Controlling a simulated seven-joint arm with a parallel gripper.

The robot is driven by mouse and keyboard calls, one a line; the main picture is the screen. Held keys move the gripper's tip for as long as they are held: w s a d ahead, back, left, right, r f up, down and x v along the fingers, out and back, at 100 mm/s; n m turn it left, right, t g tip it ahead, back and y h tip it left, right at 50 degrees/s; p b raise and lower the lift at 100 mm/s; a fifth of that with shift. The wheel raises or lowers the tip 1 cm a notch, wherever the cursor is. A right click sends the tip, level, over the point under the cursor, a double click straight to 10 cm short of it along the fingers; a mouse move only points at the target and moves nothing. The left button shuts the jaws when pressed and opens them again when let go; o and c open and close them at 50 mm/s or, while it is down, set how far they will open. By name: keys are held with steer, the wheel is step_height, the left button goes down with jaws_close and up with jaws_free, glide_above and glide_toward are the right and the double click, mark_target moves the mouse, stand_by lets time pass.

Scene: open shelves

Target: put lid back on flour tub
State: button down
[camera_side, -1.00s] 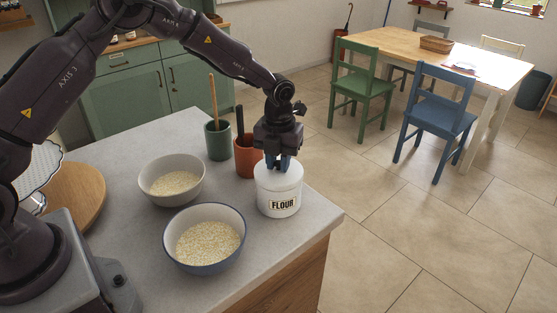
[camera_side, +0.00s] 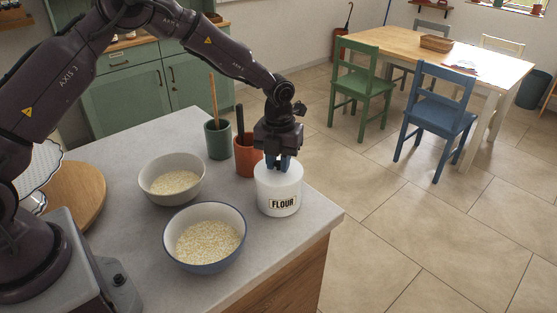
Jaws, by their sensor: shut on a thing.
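The white flour tub (camera_side: 279,197) stands upright near the right edge of the counter, its "FLOUR" label facing the camera. A white lid (camera_side: 292,169) is on top of the tub; at this size I cannot tell whether it is fully seated. The lid's grip is partly hidden by the fingers.
An orange cup (camera_side: 247,160) stands close to the left of the tub, with a green cup (camera_side: 217,140) behind it. A grey bowl (camera_side: 171,161) and a blue-rimmed bowl (camera_side: 204,206) hold grain. The counter edge (camera_side: 325,222) is just right of the tub.

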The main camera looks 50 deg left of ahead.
stand_by(0.4)
steer(key=shift+c, duration=2.2)
jaws_free()
steer(key=shift+r, duration=3.5)
jaws_close()
steer(key=shift+f, duration=0.1)
